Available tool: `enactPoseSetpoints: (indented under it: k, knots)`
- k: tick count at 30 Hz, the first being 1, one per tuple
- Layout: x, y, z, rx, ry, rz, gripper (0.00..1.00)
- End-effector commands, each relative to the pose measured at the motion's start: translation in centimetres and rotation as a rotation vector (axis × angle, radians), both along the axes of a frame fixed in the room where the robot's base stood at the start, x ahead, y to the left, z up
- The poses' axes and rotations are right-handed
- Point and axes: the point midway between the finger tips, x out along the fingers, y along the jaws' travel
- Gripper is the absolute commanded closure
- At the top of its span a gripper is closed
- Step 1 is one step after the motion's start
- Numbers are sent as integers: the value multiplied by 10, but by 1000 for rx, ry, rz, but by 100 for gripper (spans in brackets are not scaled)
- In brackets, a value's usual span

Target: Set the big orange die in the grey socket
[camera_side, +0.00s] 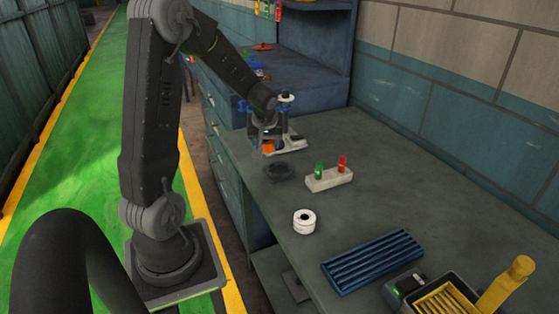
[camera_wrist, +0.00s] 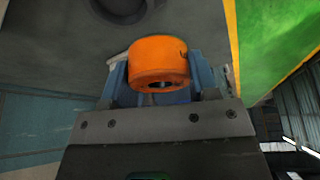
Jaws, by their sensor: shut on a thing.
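The big orange die (camera_wrist: 158,62) is a short orange cylinder with a hole in its end face. It sits between the two blue fingers of my gripper (camera_wrist: 160,82) in the wrist view, and the fingers are shut on it. In the side view my gripper (camera_side: 268,142) is at the far end of the bench, and a little of the orange die (camera_side: 268,148) shows beneath it. The grey socket (camera_side: 280,172) is a dark round-holed block on the bench, just nearer the camera than the die. It also shows in the wrist view (camera_wrist: 122,8), partly cut off at the top.
A white block (camera_side: 329,179) with a green and a red peg stands right of the socket. A white ring (camera_side: 304,221) lies nearer the camera. A blue ribbed tray (camera_side: 372,261) and a yellow-handled box (camera_side: 448,295) are at the front. Bench between is clear.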

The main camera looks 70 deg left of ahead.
Motion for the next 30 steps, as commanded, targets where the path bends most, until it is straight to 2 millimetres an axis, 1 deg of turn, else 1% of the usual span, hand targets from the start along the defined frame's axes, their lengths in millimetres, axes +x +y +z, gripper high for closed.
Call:
enactPoseSetpoints:
  k: [1, 3, 6, 9, 11, 18, 20, 30]
  knots:
    - [11, -5, -6, 1, 0, -7, 90]
    - [21, -10, -13, 2, -1, -5, 90]
    - [31, -14, -19, 1, -2, -3, 90]
    - [36, -16, -23, 2, -3, 0, 90]
    - [37, -17, -25, 1, -2, 1, 90]
    - [37, -17, -56, 1, 0, 0, 90]
    - [37, -17, -61, 1, -2, 1, 90]
    - [37, -17, -64, 2, -4, 1, 90]
